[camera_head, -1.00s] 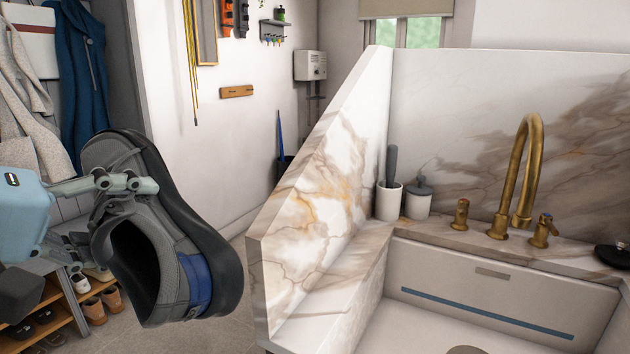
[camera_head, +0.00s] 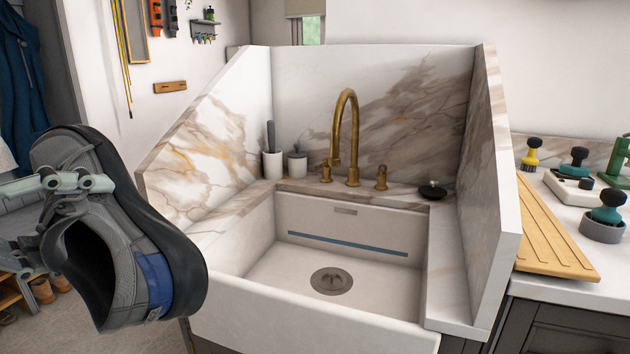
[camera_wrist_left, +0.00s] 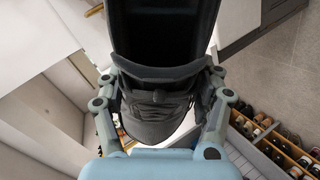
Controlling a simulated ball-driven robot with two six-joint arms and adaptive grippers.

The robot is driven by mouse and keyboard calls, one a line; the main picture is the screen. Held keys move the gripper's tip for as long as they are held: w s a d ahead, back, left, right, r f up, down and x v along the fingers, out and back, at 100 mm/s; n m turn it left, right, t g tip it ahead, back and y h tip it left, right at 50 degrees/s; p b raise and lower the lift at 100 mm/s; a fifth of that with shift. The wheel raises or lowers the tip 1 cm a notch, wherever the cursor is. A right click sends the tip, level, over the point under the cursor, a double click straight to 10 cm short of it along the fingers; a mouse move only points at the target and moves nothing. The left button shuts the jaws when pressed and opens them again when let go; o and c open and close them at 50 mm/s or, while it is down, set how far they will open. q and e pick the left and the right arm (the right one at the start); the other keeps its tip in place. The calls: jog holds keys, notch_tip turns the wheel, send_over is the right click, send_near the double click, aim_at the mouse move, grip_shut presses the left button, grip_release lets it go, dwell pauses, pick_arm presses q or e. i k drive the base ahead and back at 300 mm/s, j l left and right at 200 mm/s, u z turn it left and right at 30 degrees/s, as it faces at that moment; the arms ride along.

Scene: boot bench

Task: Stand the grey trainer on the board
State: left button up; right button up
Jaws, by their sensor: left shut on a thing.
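The grey trainer (camera_head: 123,262) has a black sole and a blue heel patch. It is tilted on its side in the air at the left of the head view, its opening facing me. My left gripper (camera_head: 62,182) is shut on it near the tongue and laces. In the left wrist view the trainer (camera_wrist_left: 158,88) sits between the two fingers of the gripper (camera_wrist_left: 160,100). A wooden ribbed board (camera_head: 548,238) lies on the counter right of the sink, with nothing standing on the part in view. My right gripper is not in view.
A white sink (camera_head: 300,268) with tall marble side walls (camera_head: 497,180) stands between the trainer and the board. A brass tap (camera_head: 347,140) rises behind it. Brushes in holders (camera_head: 603,222) stand right of the board. A shoe rack (camera_head: 12,290) is at lower left.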

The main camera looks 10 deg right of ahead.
aim_at(522, 209)
jog(key=k+l+z, duration=0.1)
jog(key=z, duration=1.7)
